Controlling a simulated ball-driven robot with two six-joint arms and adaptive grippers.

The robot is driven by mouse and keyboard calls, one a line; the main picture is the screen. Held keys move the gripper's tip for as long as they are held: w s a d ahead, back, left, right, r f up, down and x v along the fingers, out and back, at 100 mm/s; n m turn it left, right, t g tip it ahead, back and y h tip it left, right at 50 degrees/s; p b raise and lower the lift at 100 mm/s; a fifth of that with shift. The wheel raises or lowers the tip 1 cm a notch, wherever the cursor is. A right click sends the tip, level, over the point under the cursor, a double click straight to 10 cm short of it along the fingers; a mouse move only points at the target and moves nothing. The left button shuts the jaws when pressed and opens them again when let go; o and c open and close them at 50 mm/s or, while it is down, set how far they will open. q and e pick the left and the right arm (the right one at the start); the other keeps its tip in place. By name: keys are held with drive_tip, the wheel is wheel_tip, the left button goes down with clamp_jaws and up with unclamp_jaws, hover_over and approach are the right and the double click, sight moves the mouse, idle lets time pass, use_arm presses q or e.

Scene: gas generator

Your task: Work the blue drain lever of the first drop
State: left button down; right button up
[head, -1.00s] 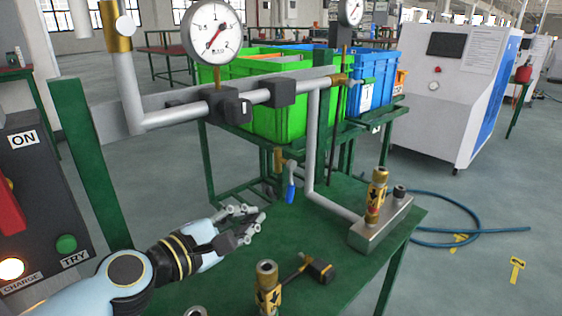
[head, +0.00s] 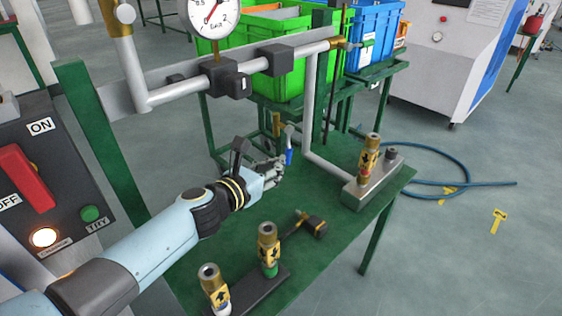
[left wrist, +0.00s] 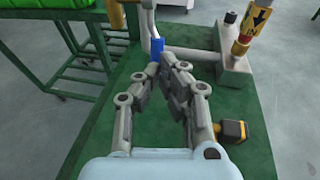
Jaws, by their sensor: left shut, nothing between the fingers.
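The blue drain lever (head: 288,157) hangs below a brass valve (head: 277,124) on the pipe drop over the green table. It also shows in the left wrist view (left wrist: 156,48), just beyond my fingertips. My left gripper (head: 280,172) is shut and empty, close to the lever on its near side. In the left wrist view the fingertips (left wrist: 170,62) come together just short of the lever's lower end. I cannot tell whether they touch it. My right gripper is in neither view.
The grey pipe (head: 309,95) comes down right of the lever to a metal block (head: 372,188) with a brass fitting. A brass-ended tool (head: 312,222) and several yellow-banded fittings (head: 268,250) occupy the near table. A control box (head: 45,185) stands left.

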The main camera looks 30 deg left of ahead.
sight(290, 160)
use_arm(q)
drive_tip(key=shift+x, duration=1.35)
drive_tip(key=shift+w+d+f+b, duration=0.2)
drive_tip(key=shift+w+f+b, duration=0.4)
drive_tip(key=shift+b, duration=0.3)
drive_tip(key=shift+r, duration=0.15)
